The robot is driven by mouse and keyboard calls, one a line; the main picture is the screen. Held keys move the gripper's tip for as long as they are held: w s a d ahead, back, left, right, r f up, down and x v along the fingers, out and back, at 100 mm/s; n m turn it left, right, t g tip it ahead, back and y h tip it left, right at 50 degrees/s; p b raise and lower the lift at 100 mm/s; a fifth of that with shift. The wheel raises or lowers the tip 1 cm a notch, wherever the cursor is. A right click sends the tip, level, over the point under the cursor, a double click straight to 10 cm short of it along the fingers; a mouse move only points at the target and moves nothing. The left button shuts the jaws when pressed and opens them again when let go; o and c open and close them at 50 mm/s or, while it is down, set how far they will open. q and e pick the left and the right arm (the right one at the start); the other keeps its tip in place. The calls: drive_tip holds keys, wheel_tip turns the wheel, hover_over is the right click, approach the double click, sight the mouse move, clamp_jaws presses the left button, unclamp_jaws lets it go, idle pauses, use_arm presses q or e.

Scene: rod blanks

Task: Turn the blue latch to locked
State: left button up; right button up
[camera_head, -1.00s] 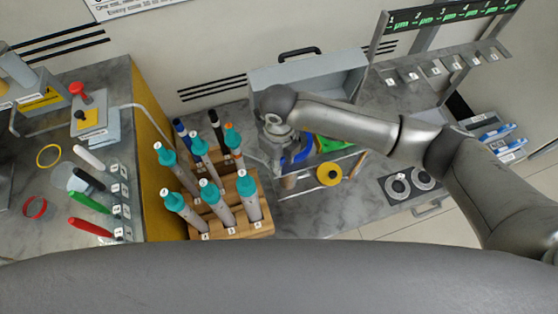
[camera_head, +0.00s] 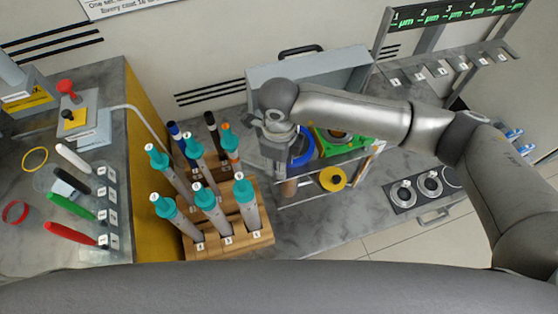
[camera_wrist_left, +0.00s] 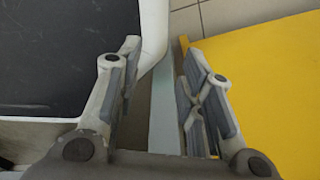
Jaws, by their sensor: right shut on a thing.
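No blue latch can be made out for certain. A blue ring-shaped part (camera_head: 303,147) shows in the head view just right of my right gripper, in front of the grey box; I cannot tell what it is. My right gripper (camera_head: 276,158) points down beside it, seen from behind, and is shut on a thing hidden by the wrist. A brown cylinder (camera_head: 289,187) shows just below that gripper; whether it is held cannot be told. My left gripper (camera_wrist_left: 165,85) is open in the left wrist view, its fingers apart above a narrow pale strip, with nothing between them.
A wooden rack (camera_head: 228,240) with several teal-capped rods stands left of my right gripper. A grey box (camera_head: 330,72) is behind it. A yellow disc (camera_head: 332,178), round dials (camera_head: 404,194) and a hook rail (camera_head: 450,66) lie to the right. A yellow panel (camera_wrist_left: 275,90) borders my left gripper.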

drive_tip(key=o, duration=1)
drive_tip(key=shift+r, duration=0.1)
wheel_tip(320, 180, up, 12)
idle(0.5)
